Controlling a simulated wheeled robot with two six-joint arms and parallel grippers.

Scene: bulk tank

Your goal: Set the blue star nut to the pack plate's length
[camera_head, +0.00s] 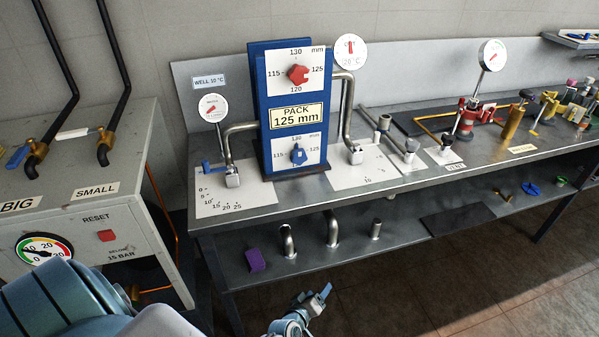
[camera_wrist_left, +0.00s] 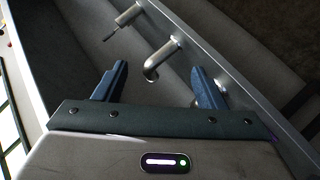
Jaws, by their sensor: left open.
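The blue star nut (camera_head: 299,154) sits at the middle of the lower white dial on the blue upright panel (camera_head: 262,110). That dial shows 130 at the top, 115 at the left and 125 at the right. The nut seems to point up, but it is too small to be sure. The yellow pack plate (camera_head: 297,116) above it reads "PACK 125 mm". My left gripper (camera_head: 318,299) is low in front of the bench, well below and apart from the nut. In the left wrist view its jaws (camera_wrist_left: 158,78) are open and empty. My right gripper does not show.
A red star nut (camera_head: 298,74) is on the upper dial. Bent pipes (camera_head: 333,229) and a purple block (camera_head: 255,260) stand on the lower shelf. Steel pipes (camera_head: 346,110) flank the panel. A grey cabinet (camera_head: 100,205) with black hoses is at the left.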

